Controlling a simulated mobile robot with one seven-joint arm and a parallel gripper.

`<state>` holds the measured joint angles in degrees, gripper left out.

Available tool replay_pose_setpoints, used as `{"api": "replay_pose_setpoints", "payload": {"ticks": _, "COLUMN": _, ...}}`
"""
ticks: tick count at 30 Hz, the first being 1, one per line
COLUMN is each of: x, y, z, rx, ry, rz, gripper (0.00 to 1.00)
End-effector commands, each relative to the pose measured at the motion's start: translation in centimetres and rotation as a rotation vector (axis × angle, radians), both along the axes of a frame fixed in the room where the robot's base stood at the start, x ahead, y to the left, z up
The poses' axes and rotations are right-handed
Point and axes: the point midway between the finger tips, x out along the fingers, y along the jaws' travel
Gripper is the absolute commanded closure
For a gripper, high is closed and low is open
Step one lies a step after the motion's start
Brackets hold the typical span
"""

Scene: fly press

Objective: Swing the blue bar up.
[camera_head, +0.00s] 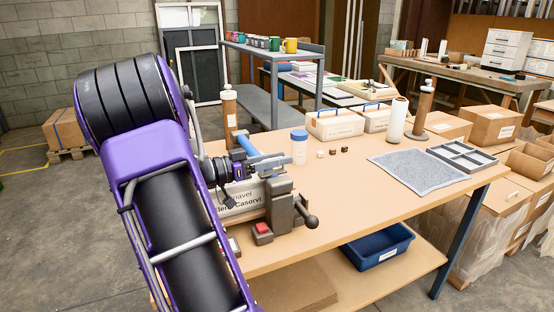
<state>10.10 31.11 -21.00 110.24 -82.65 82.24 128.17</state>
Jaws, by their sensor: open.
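The blue bar (247,145) shows as a short, slanted blue piece near the left end of the wooden workbench, just above and behind my gripper. My gripper (262,166) reaches in from the left, level with the bar, with its jaws open. It overlaps the bar in this view, and I cannot tell whether they touch. A grey metal device (281,205) with a black ball handle stands just below and to the right of my gripper. My gripper and wrist hide part of the bar and whatever it is mounted on.
A red button box (262,233) sits by the device. A blue-lidded white jar (299,147) stands close right of my gripper, and a brown bottle (230,110) stands behind. A grey mat (418,172) and a divided tray (462,156) lie further right.

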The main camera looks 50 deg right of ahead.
Motion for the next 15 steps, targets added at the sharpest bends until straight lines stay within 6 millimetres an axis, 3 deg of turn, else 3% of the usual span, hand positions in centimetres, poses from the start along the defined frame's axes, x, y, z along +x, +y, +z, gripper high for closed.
{"api": "replay_pose_setpoints", "payload": {"ticks": 5, "x": -0.02, "y": -0.01, "z": 0.0, "rx": 0.0, "ry": 0.0, "rz": 0.0, "gripper": 0.58}}
{"api": "replay_pose_setpoints", "payload": {"ticks": 12, "x": -0.01, "y": 0.02, "z": 0.0, "rx": 0.0, "ry": 0.0, "rz": -0.001, "gripper": 0.97}}
{"api": "replay_pose_setpoints", "payload": {"ticks": 15, "x": -0.02, "y": 0.02, "z": 0.0, "rx": 0.0, "ry": 0.0, "rz": -0.001, "gripper": 1.0}}
